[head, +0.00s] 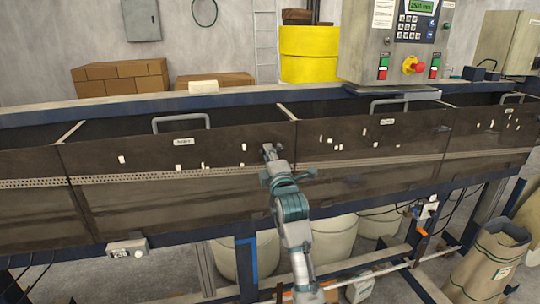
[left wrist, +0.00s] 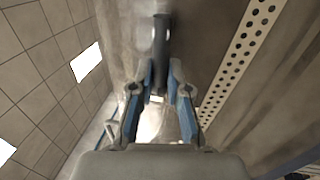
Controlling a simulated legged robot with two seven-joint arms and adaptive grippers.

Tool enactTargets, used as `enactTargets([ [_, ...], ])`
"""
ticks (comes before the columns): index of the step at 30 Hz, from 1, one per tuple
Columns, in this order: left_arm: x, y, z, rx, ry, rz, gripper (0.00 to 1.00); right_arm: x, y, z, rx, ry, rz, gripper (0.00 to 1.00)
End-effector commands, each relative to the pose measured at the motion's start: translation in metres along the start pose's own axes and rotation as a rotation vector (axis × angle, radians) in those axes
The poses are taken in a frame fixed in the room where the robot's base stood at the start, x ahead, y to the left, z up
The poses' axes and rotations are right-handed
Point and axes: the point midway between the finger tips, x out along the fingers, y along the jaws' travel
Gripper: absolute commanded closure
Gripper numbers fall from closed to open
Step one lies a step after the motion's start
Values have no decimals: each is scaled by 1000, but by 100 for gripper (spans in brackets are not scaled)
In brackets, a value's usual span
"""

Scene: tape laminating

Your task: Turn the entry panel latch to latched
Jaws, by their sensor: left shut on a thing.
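The entry panel (head: 130,215) is a dark, see-through guard panel on the front of the long machine, with a small white label (head: 183,141) near its top. The latch (left wrist: 160,38) is a dark narrow bar in the left wrist view, straight ahead of the fingers. My left gripper (head: 270,158) is at the upper right end of this panel, close to the seam with the panel to its right. In the left wrist view the left gripper (left wrist: 160,75) has its two fingertips close on either side of the latch. The fingers largely hide the latch in the head view.
A grey handle (head: 181,119) stands above the entry panel. A perforated strip (head: 150,174) runs across the panels. A control box with a red emergency stop (head: 413,65) stands at the upper right. Bins (head: 335,240) stand under the machine.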

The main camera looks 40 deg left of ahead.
Motion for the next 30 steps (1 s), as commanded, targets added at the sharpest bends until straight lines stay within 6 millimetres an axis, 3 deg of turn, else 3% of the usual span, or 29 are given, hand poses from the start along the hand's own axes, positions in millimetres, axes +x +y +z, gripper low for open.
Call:
enactTargets([
  [13,0,-4,1,-9,0,-7,100,-1,0,0,0,-3,0,60],
  [14,0,-4,1,-9,0,-7,82,-1,0,0,0,-3,0,60],
  [17,0,-3,1,-9,0,-6,59,0,0,0,0,-3,0,60],
  [26,-2,-1,0,-10,1,-2,59,-1,0,-1,0,2,0,60],
  [30,-14,-1,1,-10,0,-1,59,-2,0,0,0,2,0,60],
])
